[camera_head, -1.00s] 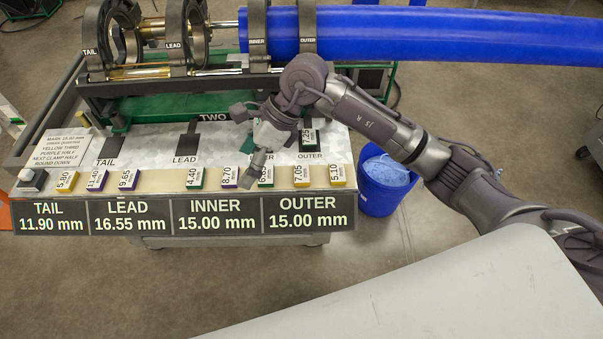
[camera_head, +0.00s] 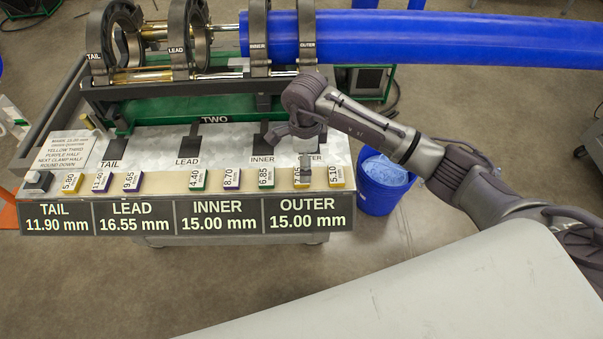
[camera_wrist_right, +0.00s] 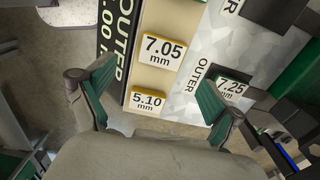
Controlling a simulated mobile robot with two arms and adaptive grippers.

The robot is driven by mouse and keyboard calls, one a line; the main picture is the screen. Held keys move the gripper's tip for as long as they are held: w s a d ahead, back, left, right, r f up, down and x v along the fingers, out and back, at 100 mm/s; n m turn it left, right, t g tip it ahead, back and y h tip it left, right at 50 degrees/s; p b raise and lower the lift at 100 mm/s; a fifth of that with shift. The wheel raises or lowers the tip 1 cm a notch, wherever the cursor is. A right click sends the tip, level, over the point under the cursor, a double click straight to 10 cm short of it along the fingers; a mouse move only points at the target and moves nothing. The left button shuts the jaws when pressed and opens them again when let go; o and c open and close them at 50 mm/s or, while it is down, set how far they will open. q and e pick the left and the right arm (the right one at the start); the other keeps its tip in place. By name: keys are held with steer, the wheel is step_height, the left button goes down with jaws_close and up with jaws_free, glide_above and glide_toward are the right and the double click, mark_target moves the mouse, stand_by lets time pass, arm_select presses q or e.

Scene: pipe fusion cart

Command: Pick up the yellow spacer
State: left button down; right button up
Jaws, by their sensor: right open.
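Three yellow spacers lie in the front row: the 5.80 spacer (camera_head: 70,183) at the left, the 7.05 spacer (camera_head: 298,185) and the 5.10 spacer (camera_head: 336,177) at the right end. My right gripper (camera_head: 303,170) is over the 7.05 spacer and partly hides it. In the right wrist view the 7.05 spacer (camera_wrist_right: 163,49) lies just beyond my open, empty green-padded fingers (camera_wrist_right: 155,76). The 5.10 spacer (camera_wrist_right: 148,101) is nearer, between the fingers in the picture. My left gripper is not in view.
Purple and green spacers, such as the green 6.85 one (camera_head: 266,178), share the row. A 7.25 spacer (camera_wrist_right: 231,88) sits on the OUTER pad. The clamp rig (camera_head: 190,85) with the blue pipe (camera_head: 430,32) stands behind; a blue bucket (camera_head: 385,185) is at the right.

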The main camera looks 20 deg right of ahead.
step_height(320, 180, down, 4)
steer(key=shift+a+f+p, duration=0.1)
steer(key=shift+f+p, duration=0.15)
steer(key=shift+p, duration=0.85)
steer(key=shift+w+f, duration=0.1)
steer(key=shift+f, duration=0.15)
steer(key=c, duration=1.2)
